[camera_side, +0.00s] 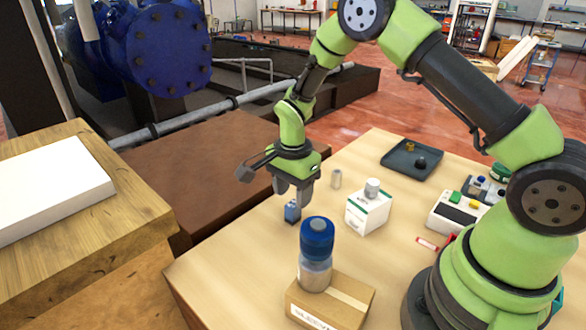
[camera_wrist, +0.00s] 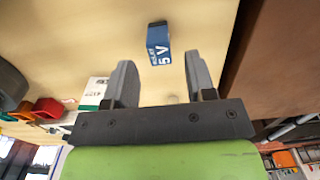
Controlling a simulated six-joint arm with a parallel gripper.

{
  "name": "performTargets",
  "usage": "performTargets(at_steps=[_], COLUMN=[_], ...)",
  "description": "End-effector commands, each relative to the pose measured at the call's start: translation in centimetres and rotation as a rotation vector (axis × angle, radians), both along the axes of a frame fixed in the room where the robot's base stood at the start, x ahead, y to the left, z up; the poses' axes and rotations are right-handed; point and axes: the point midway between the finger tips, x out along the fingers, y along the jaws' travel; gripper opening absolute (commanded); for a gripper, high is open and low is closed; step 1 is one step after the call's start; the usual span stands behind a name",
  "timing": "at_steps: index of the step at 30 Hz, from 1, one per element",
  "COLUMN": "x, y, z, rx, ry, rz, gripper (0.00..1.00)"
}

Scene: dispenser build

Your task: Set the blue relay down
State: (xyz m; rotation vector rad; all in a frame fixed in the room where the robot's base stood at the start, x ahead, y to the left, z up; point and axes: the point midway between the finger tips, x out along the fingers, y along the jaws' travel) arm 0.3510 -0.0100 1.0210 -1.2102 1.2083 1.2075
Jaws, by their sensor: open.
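The blue relay (camera_side: 292,212) stands on the wooden table close to its left edge. In the wrist view the relay (camera_wrist: 157,45) shows its white "5 V" lettering and sits just past the fingertips, roughly centred between them. My gripper (camera_side: 292,194) points down directly over the relay in the side view. Its two grey fingers are apart, with a gap on both sides of the relay in the wrist view (camera_wrist: 160,72). Nothing is held. The relay's underside is hidden.
A blue-lidded bottle (camera_side: 316,258) stands on a cardboard box (camera_side: 348,297) in front. A dark tray (camera_side: 398,166) lies farther back. Bare table surrounds the relay.

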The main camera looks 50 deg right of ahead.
Motion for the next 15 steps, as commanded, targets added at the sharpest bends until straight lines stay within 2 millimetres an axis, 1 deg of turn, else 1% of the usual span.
performTargets(at_steps=[1, 6, 10, 15], x=[0.0, 0.0, 0.0, -0.1], y=[0.0, 0.0, 0.0, 0.0], z=[1.4, 4.6, 6.2, 6.9], rx=[0.0, 0.001, 0.001, 0.001], ry=[-0.006, -0.004, -0.002, 0.001], rz=[0.0, 0.0, 0.001, 0.002], gripper=[0.5, 0.5, 0.5, 0.5])
